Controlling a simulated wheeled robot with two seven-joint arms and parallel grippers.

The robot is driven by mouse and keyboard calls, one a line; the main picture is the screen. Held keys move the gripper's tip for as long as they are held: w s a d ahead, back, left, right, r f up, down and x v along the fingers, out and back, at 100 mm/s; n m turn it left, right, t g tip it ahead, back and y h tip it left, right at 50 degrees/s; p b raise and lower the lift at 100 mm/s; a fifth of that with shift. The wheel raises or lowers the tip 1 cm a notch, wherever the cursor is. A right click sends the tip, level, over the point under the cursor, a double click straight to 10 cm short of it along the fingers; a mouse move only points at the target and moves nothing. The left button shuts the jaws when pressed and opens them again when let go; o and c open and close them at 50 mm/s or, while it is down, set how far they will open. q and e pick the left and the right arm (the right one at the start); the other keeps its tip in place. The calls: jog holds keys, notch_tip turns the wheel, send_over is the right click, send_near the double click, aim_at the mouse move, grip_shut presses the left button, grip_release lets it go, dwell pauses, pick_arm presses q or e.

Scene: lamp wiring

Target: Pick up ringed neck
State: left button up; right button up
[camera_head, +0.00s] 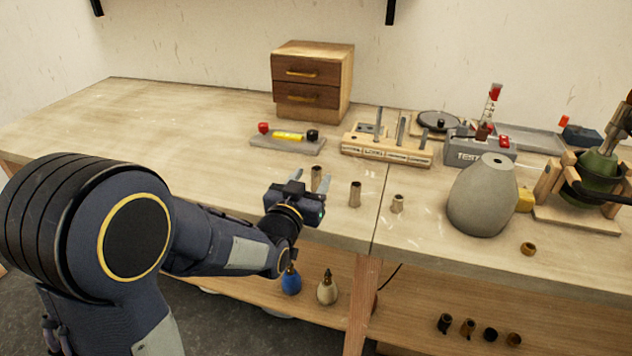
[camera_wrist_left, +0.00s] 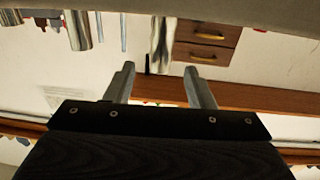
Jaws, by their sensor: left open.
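Three metallic tube-like necks stand upright in a row on the bench: a left one (camera_head: 316,178), a middle one (camera_head: 355,194) and a shorter right one (camera_head: 398,203). I cannot tell for sure which is ringed. My left gripper (camera_head: 312,174) is open and empty, low over the bench by the left neck. Its fingers appear on either side of that neck in the picture. In the left wrist view, which looks upside down, a tube (camera_wrist_left: 162,42) shows beyond and between the open fingers (camera_wrist_left: 159,75); another tube (camera_wrist_left: 78,30) is to the left. My right gripper is out of view.
A wooden peg rack (camera_head: 388,150), a grey test box (camera_head: 480,149) and a rounded grey lamp base (camera_head: 482,196) stand to the right. The bench's left part is clear.

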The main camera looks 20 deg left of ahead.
aim_at(314, 173)
pick_arm(q)
jog(key=w, duration=0.4)
jog(key=shift+d, duration=0.2)
jog(key=c, duration=1.1)
jog(key=shift+o, duration=0.2)
jog(key=shift+r, duration=0.1)
